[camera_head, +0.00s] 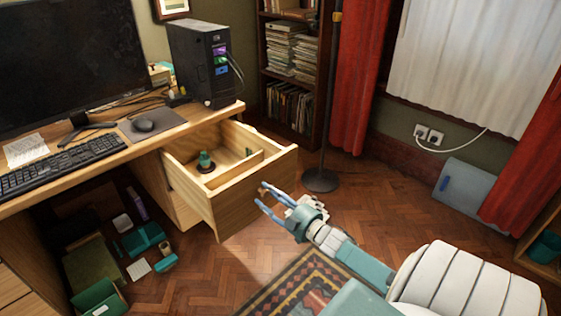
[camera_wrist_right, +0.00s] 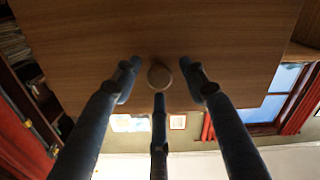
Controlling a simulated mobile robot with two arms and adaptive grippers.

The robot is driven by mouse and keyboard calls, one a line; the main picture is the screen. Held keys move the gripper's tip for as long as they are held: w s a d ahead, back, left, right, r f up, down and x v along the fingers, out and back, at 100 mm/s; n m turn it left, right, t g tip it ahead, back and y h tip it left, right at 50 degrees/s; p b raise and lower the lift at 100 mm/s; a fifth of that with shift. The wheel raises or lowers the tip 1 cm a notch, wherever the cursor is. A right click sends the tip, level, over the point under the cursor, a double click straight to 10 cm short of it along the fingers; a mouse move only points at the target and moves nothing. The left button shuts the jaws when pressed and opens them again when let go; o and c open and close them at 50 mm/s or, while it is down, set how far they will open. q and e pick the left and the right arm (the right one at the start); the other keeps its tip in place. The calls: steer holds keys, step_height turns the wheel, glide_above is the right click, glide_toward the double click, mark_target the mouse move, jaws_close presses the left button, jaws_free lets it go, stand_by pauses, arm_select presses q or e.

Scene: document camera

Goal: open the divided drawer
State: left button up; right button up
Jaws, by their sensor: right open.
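The divided drawer (camera_head: 237,207) is pulled well out from under the right end of the desk, its inside showing. A wooden divider (camera_head: 238,167) runs across it. In the right wrist view the wooden drawer front (camera_wrist_right: 220,40) fills the upper part, with a round knob (camera_wrist_right: 159,77) near its edge. My right gripper (camera_head: 262,196) is just in front of the drawer front. In the wrist view its three fingers (camera_wrist_right: 160,85) are spread around the knob, open; whether any touches it I cannot tell. My left gripper is in neither view.
A small green object (camera_head: 205,161) stands in the drawer. The desk holds a monitor (camera_head: 70,50), keyboard (camera_head: 60,165), mouse (camera_head: 144,125) and computer tower (camera_head: 200,65). Several items lie on the floor under the desk. A lamp stand base (camera_head: 320,181) stands behind the drawer.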

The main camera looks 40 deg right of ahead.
steer(key=s, duration=1)
steer(key=shift+s, duration=0.35)
steer(key=shift+a, duration=0.1)
